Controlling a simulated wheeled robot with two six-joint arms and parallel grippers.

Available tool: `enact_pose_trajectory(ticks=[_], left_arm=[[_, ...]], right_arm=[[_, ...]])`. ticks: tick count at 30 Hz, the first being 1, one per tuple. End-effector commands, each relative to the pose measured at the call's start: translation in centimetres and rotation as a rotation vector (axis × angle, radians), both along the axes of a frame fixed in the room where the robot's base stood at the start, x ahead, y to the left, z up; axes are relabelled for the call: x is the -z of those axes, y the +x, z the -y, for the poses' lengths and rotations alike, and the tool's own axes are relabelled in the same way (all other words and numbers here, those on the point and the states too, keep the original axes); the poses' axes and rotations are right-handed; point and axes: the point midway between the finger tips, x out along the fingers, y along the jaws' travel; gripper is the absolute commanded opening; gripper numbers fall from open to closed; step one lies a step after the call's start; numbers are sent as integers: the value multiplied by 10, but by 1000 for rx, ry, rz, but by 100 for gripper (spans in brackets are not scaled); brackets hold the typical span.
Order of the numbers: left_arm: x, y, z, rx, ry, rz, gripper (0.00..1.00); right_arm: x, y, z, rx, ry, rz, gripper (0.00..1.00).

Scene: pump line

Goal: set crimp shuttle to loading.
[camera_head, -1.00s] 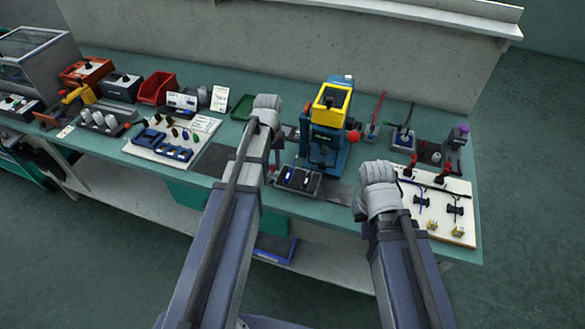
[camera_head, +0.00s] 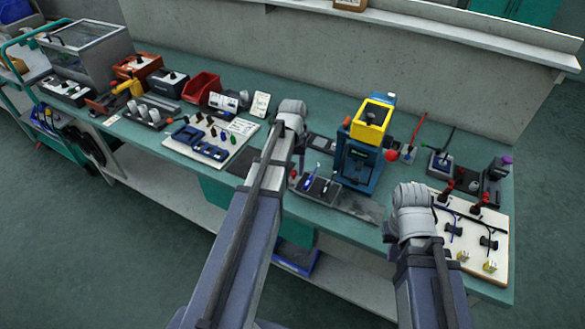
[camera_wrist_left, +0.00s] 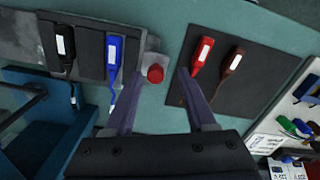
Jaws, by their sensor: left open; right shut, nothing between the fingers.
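The crimp shuttle (camera_head: 316,188) is a dark tray with a black-handled and a blue-handled piece on it, at the front of the blue and yellow press (camera_head: 360,150). In the left wrist view the shuttle (camera_wrist_left: 86,50) lies at the upper left, with a round red knob (camera_wrist_left: 155,73) on a grey block at its side. My left gripper (camera_wrist_left: 160,84) is open, its fingertips on either side of the knob; contact is not clear. In the head view my left wrist hides most of its fingers. My right gripper (camera_head: 393,236) is shut and empty, in front of the right board.
Red-handled (camera_wrist_left: 202,54) and brown-handled (camera_wrist_left: 232,62) pieces lie on a dark mat beside the knob. A white board (camera_head: 480,238) with hooks and red clips is at the right. A red bin (camera_head: 201,88) and other fixtures stand to the left.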

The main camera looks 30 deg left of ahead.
Motion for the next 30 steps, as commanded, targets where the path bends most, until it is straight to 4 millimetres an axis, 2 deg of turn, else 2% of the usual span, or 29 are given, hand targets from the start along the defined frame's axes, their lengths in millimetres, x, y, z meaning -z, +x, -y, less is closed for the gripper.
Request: enact_pose_trajectory(ticks=[5,11,24,30], left_arm=[[-1,0,1,1,-1,-1,56],[-11,0,1,1,-1,-1,56],[-67,0,0,0,0,0,56],[-79,0,0,0,0,0,56]], right_arm=[[-1,0,0,0,0,0,0],[-11,0,0,0,0,0,0],[-67,0,0,0,0,0,0],[-79,0,0,0,0,0,0]])
